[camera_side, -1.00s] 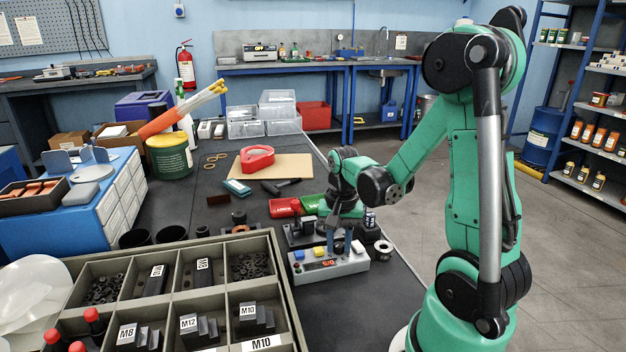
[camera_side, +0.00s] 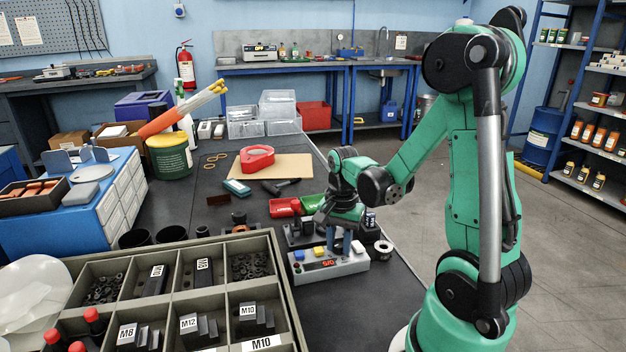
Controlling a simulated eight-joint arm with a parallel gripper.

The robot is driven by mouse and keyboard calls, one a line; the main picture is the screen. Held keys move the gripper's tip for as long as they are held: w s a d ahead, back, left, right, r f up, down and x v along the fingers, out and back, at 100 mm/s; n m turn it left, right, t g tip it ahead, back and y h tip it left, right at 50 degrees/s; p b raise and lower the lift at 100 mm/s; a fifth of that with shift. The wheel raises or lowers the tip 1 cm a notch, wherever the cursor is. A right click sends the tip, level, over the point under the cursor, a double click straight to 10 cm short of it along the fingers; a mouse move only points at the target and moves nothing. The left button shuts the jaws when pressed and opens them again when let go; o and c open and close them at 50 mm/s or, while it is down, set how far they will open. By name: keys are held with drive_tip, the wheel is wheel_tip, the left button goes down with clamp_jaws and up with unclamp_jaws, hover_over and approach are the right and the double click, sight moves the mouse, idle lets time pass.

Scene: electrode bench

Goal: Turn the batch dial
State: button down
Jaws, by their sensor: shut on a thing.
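A grey control box (camera_side: 342,267) stands on the dark bench in the middle of the side view. It has a lit red display (camera_side: 321,264) on its front, and a blue button (camera_side: 298,254) and a yellow button (camera_side: 317,250) on top. My gripper (camera_side: 340,252) points straight down over the right part of the box top. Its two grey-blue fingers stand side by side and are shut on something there. The batch dial is hidden by the fingers; I cannot make out its shape or angle.
A large compartment tray (camera_side: 284,288) of hardware fills the front left. A metal spool (camera_side: 383,249) stands right of the box. Dark bench is bare in front of the box.

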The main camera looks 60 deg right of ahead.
sight(339, 245)
drive_tip(key=c, duration=0.6)
unclamp_jaws()
drive_tip(key=shift+r, duration=4)
drive_tip(key=w+a+n+t, duration=0.1)
drive_tip(key=a+n+t, duration=0.1)
drive_tip(key=a+n, duration=0.3)
drive_tip(key=w+a+r+n+t, duration=0.1)
drive_tip(key=a+n+t, duration=0.1)
drive_tip(key=a+n, duration=0.3)
drive_tip(key=w+a+r+n+t, duration=0.1)
drive_tip(key=a+n+t, duration=0.2)
drive_tip(key=a+n, duration=0.2)
drive_tip(key=shift+w+a+r+n, duration=0.1)
drive_tip(key=shift+w+r+n, duration=0.25)
drive_tip(key=shift+n, duration=0.55)
